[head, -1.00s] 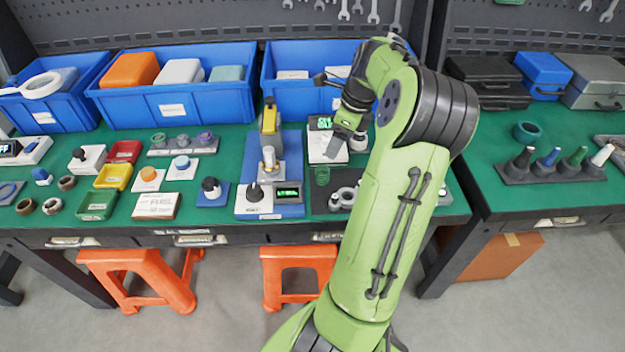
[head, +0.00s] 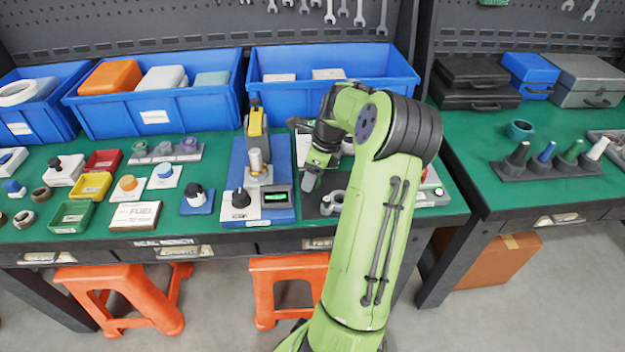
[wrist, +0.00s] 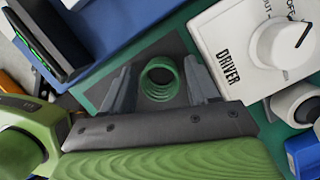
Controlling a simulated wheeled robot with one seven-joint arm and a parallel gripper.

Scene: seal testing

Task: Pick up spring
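The spring (wrist: 159,80) is a small green coil standing on a dark pad in the wrist view, seen nearly end-on from above. My gripper (wrist: 158,67) is open, with one finger on each side of the spring and a gap visible on both sides. In the head view my gripper (head: 311,181) points down over the dark pad (head: 313,209), right of the blue press unit. The spring cannot be made out there, as my gripper covers its place. Whether the fingertips reach the spring's height is hard to tell.
A white box marked DRIVER (wrist: 228,52) with a knob stands close to the spring. The blue press unit (head: 280,208) is left of my gripper. Grey ring-shaped parts (head: 333,201) lie just right of it. Blue bins (head: 330,70) stand behind.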

